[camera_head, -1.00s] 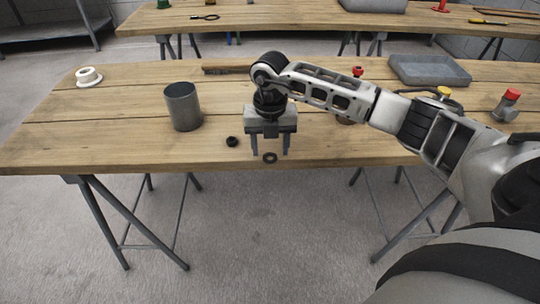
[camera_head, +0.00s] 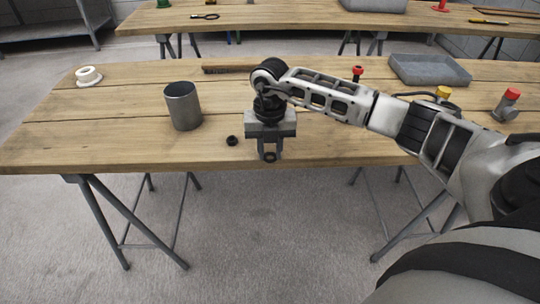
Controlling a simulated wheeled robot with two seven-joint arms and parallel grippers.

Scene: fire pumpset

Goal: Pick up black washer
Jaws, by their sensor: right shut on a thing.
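The black washer (camera_head: 270,157) is a small dark ring near the front edge of the wooden table (camera_head: 330,145). My right gripper (camera_head: 269,156) points down over it, with its two fingers closed in on the washer from either side. The washer is at table level or very close to it; I cannot tell whether it is clear of the wood. My left gripper is not in view.
A small black nut-like part (camera_head: 232,141) lies just left of the gripper. A grey metal cup (camera_head: 182,106) stands further left, and a white flanged ring (camera_head: 88,76) lies at the back left. A brush (camera_head: 230,69), a grey tray (camera_head: 430,70) and red-capped (camera_head: 507,105) and yellow-capped (camera_head: 443,92) parts are behind or right.

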